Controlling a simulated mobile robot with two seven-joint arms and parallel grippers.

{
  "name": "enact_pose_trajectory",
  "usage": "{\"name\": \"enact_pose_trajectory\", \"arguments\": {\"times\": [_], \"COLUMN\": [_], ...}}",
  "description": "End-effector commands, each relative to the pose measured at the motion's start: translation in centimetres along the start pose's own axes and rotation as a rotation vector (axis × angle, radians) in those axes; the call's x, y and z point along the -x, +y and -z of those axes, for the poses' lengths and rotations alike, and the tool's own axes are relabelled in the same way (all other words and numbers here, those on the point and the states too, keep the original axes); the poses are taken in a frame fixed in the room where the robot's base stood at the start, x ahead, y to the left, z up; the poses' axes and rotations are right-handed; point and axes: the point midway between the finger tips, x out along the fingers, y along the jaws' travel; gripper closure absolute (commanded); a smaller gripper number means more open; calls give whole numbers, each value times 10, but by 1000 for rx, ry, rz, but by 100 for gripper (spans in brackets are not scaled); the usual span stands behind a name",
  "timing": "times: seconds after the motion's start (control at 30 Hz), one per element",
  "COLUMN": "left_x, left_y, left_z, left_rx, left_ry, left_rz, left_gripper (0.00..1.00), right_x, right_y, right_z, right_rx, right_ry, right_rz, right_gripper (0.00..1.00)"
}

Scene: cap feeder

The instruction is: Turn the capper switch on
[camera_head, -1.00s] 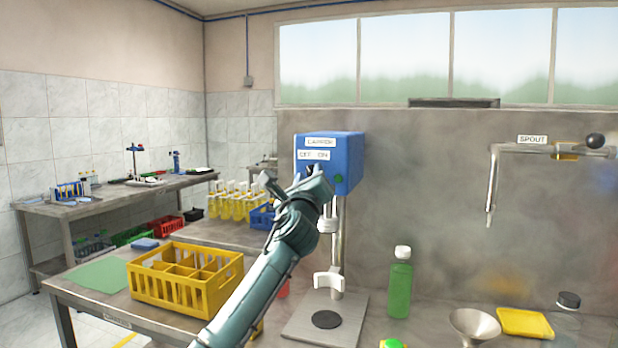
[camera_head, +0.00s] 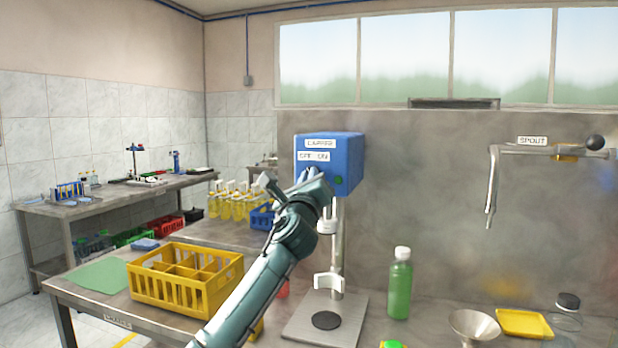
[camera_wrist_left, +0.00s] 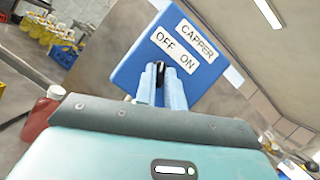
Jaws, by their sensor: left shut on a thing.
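The capper (camera_head: 352,150) is a blue box on a metal post, with a CAPPER label and a plate reading OFF and ON on its front. It also shows in the left wrist view (camera_wrist_left: 128,74). My left gripper (camera_head: 308,178) reaches its front just below the OFF/ON labels. In the left wrist view, the fingers of my left gripper (camera_wrist_left: 160,88) are closed around the small black switch (camera_wrist_left: 159,82). The fingers hide most of the switch, and I cannot tell which way it points. My right gripper is not in view.
A yellow crate (camera_head: 165,290) stands on the bench left of my arm. A green bottle (camera_head: 399,290) with a white cap stands right of the capper base (camera_head: 345,335). A funnel (camera_head: 474,325) and yellow tray (camera_head: 524,322) lie further right, under the spout (camera_head: 492,190).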

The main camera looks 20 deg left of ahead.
Motion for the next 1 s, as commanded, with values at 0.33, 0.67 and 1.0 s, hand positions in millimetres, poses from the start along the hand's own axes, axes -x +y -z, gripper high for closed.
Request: {"name": "enact_pose_trajectory", "arguments": {"times": [0.33,0.67,1.0], "left_x": [-2,-2,-2], "left_y": [0,2,4], "left_z": [-4,-4,-4], "left_rx": [-216,-504,-765], "left_ry": [2,3,2], "left_rz": [86,206,315], "left_gripper": [100,100,100], "right_x": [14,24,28], "right_y": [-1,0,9], "right_z": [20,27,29], "right_rx": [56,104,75], "right_ry": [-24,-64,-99], "right_rz": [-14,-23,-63], "right_gripper": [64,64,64]}}
